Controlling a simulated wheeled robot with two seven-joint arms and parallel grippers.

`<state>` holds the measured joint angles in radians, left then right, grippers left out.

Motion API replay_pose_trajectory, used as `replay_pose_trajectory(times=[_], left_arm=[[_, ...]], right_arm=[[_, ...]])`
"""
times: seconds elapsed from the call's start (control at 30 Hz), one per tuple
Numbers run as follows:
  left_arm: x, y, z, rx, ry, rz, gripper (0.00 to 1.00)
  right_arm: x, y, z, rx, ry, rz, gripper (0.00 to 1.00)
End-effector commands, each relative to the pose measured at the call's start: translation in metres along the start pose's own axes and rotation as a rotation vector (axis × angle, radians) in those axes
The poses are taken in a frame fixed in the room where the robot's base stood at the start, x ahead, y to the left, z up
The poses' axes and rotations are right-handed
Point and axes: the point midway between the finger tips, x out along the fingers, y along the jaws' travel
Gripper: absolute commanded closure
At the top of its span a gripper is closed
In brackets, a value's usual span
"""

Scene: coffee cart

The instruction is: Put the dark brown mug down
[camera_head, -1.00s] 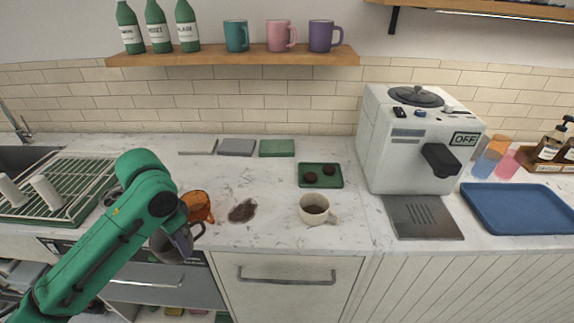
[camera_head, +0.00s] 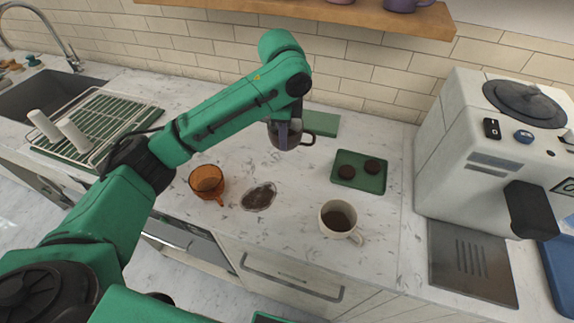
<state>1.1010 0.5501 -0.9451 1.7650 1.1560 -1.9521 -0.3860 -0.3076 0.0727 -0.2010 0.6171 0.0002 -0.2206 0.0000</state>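The dark brown mug (camera_head: 290,139) is at my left gripper (camera_head: 284,131), over the back middle of the counter. Its handle (camera_head: 309,138) points right. The grey fingers appear shut on the mug, and the wrist and arm hide part of it. The mug looks upright. I cannot tell whether its base touches the counter. My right gripper is not in view.
A cream mug with dark contents (camera_head: 338,218) stands front right. A green tray (camera_head: 359,173) holds two dark round items. The coffee machine (camera_head: 490,145) stands at right.

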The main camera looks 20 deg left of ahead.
Motion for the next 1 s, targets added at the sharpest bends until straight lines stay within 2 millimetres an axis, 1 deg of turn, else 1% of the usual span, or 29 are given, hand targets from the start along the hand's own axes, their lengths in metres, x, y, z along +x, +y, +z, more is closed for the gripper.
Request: replay_pose_trajectory(times=[0.03, 0.13, 0.3, 0.43, 0.53, 0.8, 0.83, 0.87, 0.9, 1.0], left_arm=[[0.013, 0.002, 0.001, -0.001, -0.004, 0.004, 1.00], [0.041, 0.003, 0.001, -0.002, -0.002, 0.002, 1.00], [0.070, 0.005, 0.001, -0.001, -0.002, 0.000, 1.00], [0.095, 0.006, 0.001, -0.002, -0.002, 0.000, 1.00], [0.104, 0.007, 0.001, -0.002, 0.000, -0.002, 1.00], [0.107, 0.007, 0.001, -0.002, 0.000, -0.002, 1.00], [0.107, 0.007, 0.001, -0.002, -0.001, -0.001, 0.84], [0.107, 0.007, 0.001, -0.002, -0.001, -0.001, 0.72], [0.107, 0.007, 0.001, -0.002, -0.001, -0.001, 0.65], [0.107, 0.007, 0.001, -0.002, -0.001, -0.001, 0.65]], right_arm=[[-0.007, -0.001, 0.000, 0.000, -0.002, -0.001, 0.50], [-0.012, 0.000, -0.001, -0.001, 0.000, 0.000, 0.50], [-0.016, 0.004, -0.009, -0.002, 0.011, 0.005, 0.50], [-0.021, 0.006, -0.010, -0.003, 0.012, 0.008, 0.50], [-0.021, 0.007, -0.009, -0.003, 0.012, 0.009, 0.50], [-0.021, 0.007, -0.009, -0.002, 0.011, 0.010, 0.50], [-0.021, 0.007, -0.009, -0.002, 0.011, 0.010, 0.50], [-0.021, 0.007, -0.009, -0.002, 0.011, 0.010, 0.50], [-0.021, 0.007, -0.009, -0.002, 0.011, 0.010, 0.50], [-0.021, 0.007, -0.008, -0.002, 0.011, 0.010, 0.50]])
